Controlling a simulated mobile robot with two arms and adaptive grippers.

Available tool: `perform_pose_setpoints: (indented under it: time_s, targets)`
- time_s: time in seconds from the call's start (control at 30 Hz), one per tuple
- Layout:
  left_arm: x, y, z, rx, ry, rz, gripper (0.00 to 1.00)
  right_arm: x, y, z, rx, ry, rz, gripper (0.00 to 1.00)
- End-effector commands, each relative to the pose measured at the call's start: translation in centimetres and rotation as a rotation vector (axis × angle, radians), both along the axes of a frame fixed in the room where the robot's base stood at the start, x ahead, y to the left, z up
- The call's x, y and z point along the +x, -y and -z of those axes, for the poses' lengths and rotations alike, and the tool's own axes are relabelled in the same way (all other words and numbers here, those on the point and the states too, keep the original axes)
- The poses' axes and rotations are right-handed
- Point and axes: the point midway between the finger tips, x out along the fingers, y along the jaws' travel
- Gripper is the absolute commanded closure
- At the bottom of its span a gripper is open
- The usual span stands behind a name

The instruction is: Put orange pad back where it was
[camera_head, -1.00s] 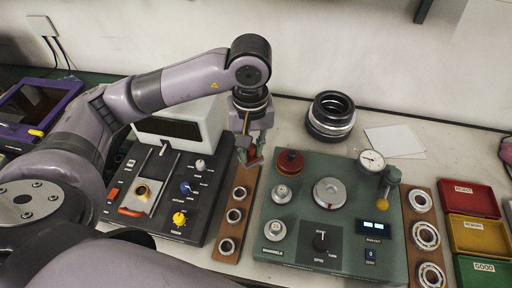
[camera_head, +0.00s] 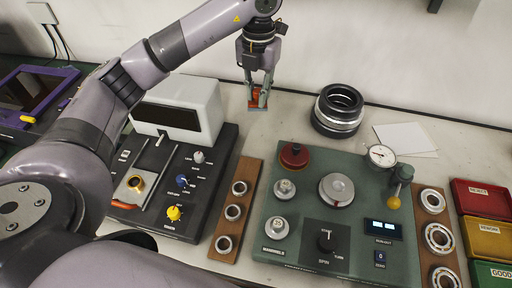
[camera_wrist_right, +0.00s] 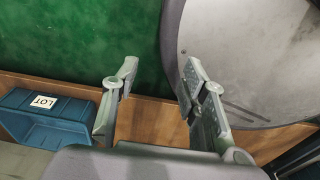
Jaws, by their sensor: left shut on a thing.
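The orange pad (camera_head: 257,96) is a small reddish-orange piece between the fingertips of my left gripper (camera_head: 259,101). The gripper is shut on it and partly hides it. Pad and gripper are over the back of the bench, behind the wooden ring strip (camera_head: 226,225) and to the right of the white box-shaped unit. Whether the pad touches the bench is hard to tell. My right gripper (camera_wrist_right: 158,88) shows only in the right wrist view. Its fingers are wide apart with nothing between them.
A black device with a white housing (camera_head: 200,112) stands left, a green gauge station (camera_head: 300,235) right. Stacked dark rings (camera_head: 339,108), a white card (camera_head: 404,137) and coloured trays (camera_head: 487,238) lie farther right. A blue LOT bin (camera_wrist_right: 45,115) shows in the wrist view.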

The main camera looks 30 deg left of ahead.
Motion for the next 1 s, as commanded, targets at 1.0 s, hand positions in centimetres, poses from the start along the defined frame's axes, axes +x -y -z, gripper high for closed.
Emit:
perform_pose_setpoints:
  time_s: [1.0]
  targets:
    - [2.8, -2.0, 10.7, -0.017, -0.005, -0.926, 1.00, -1.3, -0.1, 1.1, -0.001, -0.020, -0.002, 0.60]
